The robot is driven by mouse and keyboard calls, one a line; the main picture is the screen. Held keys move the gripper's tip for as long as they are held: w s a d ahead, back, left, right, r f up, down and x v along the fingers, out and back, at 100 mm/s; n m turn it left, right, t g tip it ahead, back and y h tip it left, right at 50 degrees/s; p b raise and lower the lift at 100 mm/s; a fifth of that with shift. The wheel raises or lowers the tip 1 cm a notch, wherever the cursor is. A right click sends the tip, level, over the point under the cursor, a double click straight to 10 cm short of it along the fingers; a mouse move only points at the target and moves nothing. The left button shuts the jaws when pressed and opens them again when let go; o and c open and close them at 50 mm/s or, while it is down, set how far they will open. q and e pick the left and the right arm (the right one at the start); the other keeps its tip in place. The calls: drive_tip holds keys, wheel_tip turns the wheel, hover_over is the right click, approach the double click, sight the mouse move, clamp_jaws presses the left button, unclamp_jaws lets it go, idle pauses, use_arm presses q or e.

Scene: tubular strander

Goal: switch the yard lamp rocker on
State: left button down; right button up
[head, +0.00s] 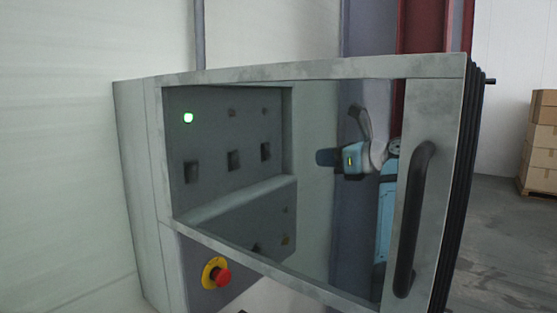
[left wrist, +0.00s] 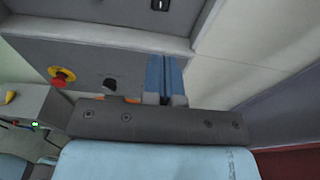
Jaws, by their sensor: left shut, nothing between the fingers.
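A grey cabinet (head: 290,72) fills the middle of the head view. Its panel carries a row of dark rockers, at left (head: 191,172), middle (head: 233,160) and right (head: 265,152). No label is readable, so I cannot tell which is the yard lamp rocker. My left gripper (head: 325,157) shows in the glass to the right of this row, pointing left; I cannot tell whether through the pane or mirrored. In the left wrist view its blue fingers (left wrist: 165,80) are shut and empty. A dark rocker (left wrist: 159,4) shows at the top edge there. My right gripper is not in view.
A green lamp (head: 188,118) glows above the left rocker. A red emergency stop (head: 222,277) on yellow sits below; it also shows in the wrist view (left wrist: 62,77), near a black control (left wrist: 110,85). A dark handle (head: 412,220) stands at right. Boxes (head: 541,145) stand far right.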

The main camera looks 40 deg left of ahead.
use_arm(q)
drive_tip(key=a, duration=0.4)
drive_tip(key=s+a+f+p, duration=0.1)
drive_tip(key=a, duration=0.4)
drive_tip(key=a+f, duration=0.1)
drive_tip(key=a, duration=0.3)
drive_tip(key=shift+s+a+p, duration=0.25)
drive_tip(key=shift+a+p, duration=0.1)
drive_tip(key=shift+a, duration=0.05)
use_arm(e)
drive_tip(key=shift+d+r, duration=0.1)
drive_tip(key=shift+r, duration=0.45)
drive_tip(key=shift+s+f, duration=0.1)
